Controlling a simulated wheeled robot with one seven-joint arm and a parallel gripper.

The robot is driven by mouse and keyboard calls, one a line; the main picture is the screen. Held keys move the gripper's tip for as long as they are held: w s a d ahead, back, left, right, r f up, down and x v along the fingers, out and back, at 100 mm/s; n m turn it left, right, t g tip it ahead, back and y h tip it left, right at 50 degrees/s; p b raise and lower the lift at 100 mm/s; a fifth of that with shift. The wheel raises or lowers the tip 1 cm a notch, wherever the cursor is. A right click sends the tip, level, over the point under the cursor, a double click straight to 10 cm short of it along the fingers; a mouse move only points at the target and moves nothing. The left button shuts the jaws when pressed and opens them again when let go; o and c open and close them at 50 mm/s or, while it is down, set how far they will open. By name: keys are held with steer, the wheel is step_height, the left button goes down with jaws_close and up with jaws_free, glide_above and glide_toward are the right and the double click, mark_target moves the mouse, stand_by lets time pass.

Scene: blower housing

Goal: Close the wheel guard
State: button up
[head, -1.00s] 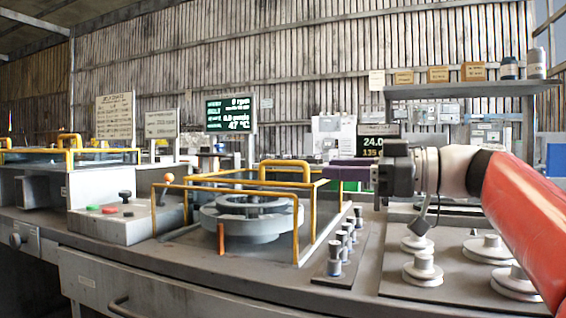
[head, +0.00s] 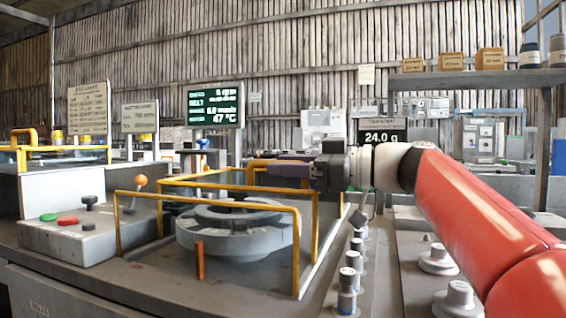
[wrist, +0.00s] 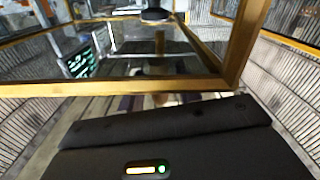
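The wheel guard (head: 205,202) is a yellow frame around a grey round wheel housing (head: 238,238) on the bench. An arched yellow handle (head: 256,162) shows at its back right. My gripper (head: 288,170), with purple fingers, points left and overlaps this handle in the head view. I cannot tell whether it touches the handle. The fingers look like one block there, so their gap is hidden. In the wrist view, a yellow frame bar (wrist: 120,88) with a clear panel crosses close in front of the dark gripper body. The fingertips are too dark and blurred there to read.
A control box (head: 75,228) with green, red and black buttons and an orange-knobbed lever (head: 140,181) stands left of the guard. Several grey knobbed posts (head: 347,285) line its right side. A shelf (head: 475,78) with boxes stands at the back right.

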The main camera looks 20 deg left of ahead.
steer(key=shift+a, duration=0.55)
steer(key=shift+c, duration=0.2)
jaws_close()
steer(key=shift+s+f+b, duration=0.1)
steer(key=shift+s+b, duration=0.2)
steer(key=shift+b, duration=0.05)
steer(key=s+b, duration=0.5)
steer(key=s, duration=0.3)
steer(key=shift+s+a, duration=0.3)
steer(key=shift+a, duration=0.05)
